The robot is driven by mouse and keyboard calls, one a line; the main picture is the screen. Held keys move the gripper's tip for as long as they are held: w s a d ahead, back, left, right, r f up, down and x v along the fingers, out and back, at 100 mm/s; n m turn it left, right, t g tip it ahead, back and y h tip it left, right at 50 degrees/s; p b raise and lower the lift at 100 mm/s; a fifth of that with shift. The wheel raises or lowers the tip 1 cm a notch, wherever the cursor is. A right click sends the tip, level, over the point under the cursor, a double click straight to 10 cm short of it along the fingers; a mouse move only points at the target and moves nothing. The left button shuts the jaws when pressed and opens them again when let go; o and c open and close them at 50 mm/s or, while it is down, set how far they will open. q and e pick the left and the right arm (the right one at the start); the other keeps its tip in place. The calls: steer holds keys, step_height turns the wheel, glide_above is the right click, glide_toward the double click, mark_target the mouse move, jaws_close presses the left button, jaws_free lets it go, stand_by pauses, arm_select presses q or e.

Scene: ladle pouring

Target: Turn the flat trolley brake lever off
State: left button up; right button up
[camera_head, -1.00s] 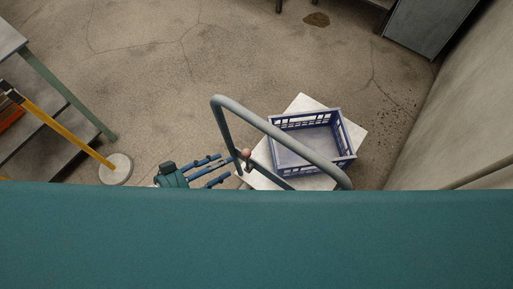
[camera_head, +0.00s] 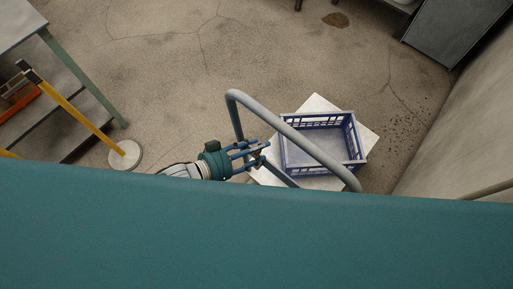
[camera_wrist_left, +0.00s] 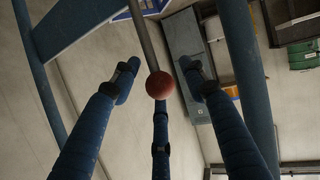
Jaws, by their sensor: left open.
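The flat trolley has a grey tube push handle (camera_head: 290,130) and a pale flat deck (camera_head: 318,103). The brake lever shows in the left wrist view as a thin grey rod (camera_wrist_left: 144,38) with a red ball knob (camera_wrist_left: 160,85) at its end. My left gripper (camera_head: 258,152) is at the handle's left upright, over the lever's place, and its fingers mostly hide the knob in the head view. In the left wrist view the blue fingers are open and spread around the knob, with no clear grip on it. My right gripper is not in view.
A blue crate (camera_head: 350,118) stands on the deck. A yellow post on a round white base (camera_head: 124,155) and a green-legged table (camera_head: 85,80) are at the left. A wall (camera_head: 465,130) is at the right. The floor beyond the trolley is mostly clear.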

arm_select(q)
jaws_close()
steer(key=shift+s+d+r+p, duration=0.1)
steer(key=shift+s+d+p, duration=0.2)
steer(key=shift+p, duration=0.1)
steer(key=s+d+f+m+t+y+p, duration=0.2)
steer(key=s+d+f+m+y, duration=0.1)
steer(key=d, duration=0.3)
steer(key=shift+s+d+m+y, duration=0.2)
steer(key=shift+s+m+y, duration=0.1)
steer(key=shift+s+m, duration=0.45)
steer(key=shift+s, duration=0.1)
